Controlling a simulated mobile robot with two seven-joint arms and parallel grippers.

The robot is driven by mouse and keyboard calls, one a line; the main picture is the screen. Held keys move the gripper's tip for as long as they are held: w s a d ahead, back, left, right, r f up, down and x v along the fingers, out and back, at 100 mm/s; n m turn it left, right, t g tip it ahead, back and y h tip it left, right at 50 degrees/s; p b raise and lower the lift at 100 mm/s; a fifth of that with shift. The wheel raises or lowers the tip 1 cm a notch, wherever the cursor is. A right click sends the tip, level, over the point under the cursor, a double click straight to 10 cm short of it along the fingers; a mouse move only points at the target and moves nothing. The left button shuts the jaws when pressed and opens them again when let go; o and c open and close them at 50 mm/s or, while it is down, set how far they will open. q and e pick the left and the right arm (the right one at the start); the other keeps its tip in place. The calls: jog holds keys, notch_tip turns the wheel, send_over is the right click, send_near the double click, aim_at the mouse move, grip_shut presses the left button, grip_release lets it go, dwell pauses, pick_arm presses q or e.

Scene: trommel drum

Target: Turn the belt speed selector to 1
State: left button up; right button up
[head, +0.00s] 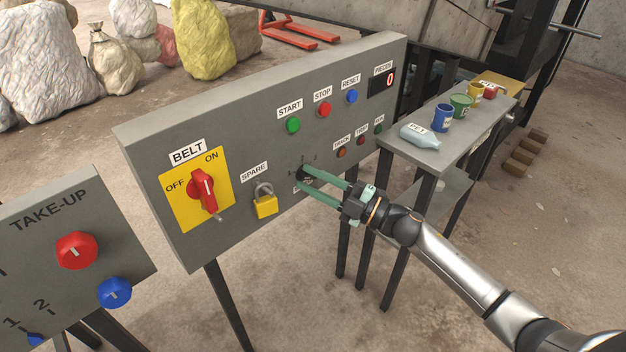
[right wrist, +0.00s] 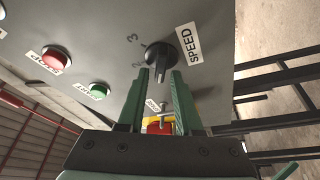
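The belt speed selector, a black knob, is on the grey control panel (head: 150,150). In the head view it is small and partly covered by my right gripper. The right wrist view shows the knob (right wrist: 160,57) beside a white SPEED label (right wrist: 189,43), with a 3 and another digit around it. My right gripper (head: 308,182), with green fingers, is open in front of the knob. In the right wrist view (right wrist: 160,72) the knob's grip bar lies between the fingertips, with a gap on each side. I cannot tell which number it points to. My left gripper is not in view.
A yellow padlock (head: 265,203) and the red BELT switch (head: 203,190) are left of the gripper. START (head: 293,125), STOP (head: 323,109) and RESET (head: 351,97) buttons are above. A side table (head: 460,137) with a bottle and cups stands right. The TAKE-UP panel (head: 120,230) is at lower left.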

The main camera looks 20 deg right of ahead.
jog(key=shift+o, duration=0.6)
jog(key=v, duration=1.2)
jog(key=shift+s+d, duration=0.2)
